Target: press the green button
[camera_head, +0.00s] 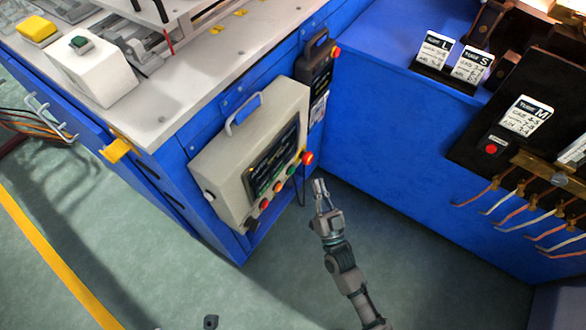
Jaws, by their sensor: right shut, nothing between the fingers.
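A beige control box (222,160) with a dark screen hangs on the side of the blue machine. A row of small buttons runs along its lower right edge. A small green button (291,171) sits in that row, between an orange button (278,187) and a larger red knob (308,158). My right gripper (319,184) is shut and empty. It shows just right of the row, below the red knob, apart from the green button in the picture; its depth gap is hard to judge. My left gripper is not in view.
Another green button (81,43) tops a white box (92,75) on the machine top, near a yellow block (37,29). A dark handheld unit (316,62) hangs beside the control box. A blue bench (400,140) with tube labels stands right. Open floor (440,270) lies below.

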